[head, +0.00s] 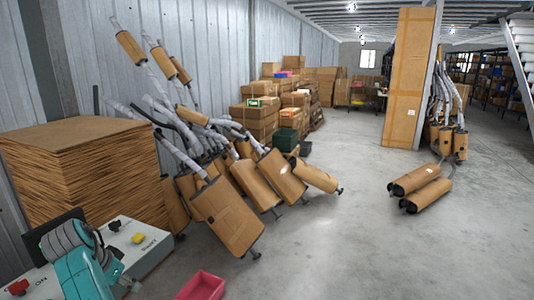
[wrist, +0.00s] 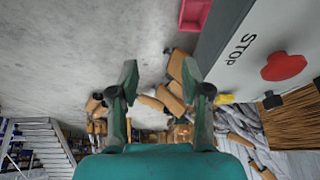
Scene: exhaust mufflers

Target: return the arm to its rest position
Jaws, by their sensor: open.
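My arm shows at the lower left of the head view as teal and grey links (head: 80,262), over a grey-white control box (head: 148,240). In the wrist view my gripper (wrist: 159,68) has its two dark green fingers spread apart, with nothing between them. Floor and distant mufflers show beyond the gap. In that view the control box with the word STOP and a red button (wrist: 284,66) is to the right of the fingers, apart from them. I cannot clearly make out the fingers in the head view.
A pink bin (head: 201,286) stands on the floor by the box. A stack of brown sheets (head: 80,170) stands behind the box. Mufflers (head: 228,215) lean by the wall; two more (head: 420,185) lie at right. The middle floor (head: 330,240) is clear.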

